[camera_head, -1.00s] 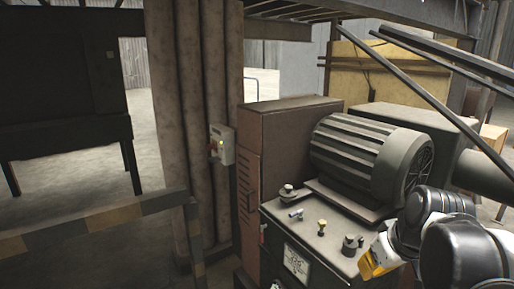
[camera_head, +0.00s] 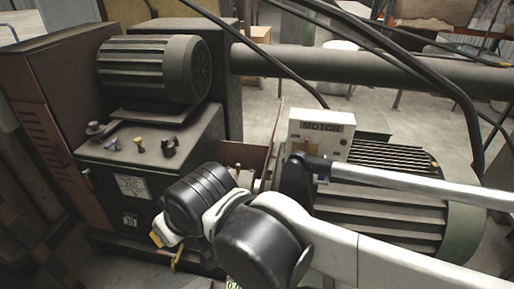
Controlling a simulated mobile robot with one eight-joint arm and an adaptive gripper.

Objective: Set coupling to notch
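My gripper (camera_head: 167,248) is low in the middle left, beside the front of a dark control box (camera_head: 195,150). Its yellow parts show, but my arm hides much of it. I cannot tell whether it is open or shut. On top of the box are a round knob at the left (camera_head: 95,128), a small pale lever (camera_head: 110,144), a small yellow knob (camera_head: 139,143) and a dark knob (camera_head: 169,147). A white dial plate (camera_head: 132,187) is on its front. I cannot tell which part is the coupling or where its notch is.
A ribbed motor (camera_head: 150,70) stands behind the box, beside a brown cabinet (camera_head: 35,100). A white box marked MOTOR (camera_head: 321,128) stands above a larger ribbed motor (camera_head: 385,200) at the right. A thick pipe (camera_head: 320,66) crosses behind. Floor shows at the back.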

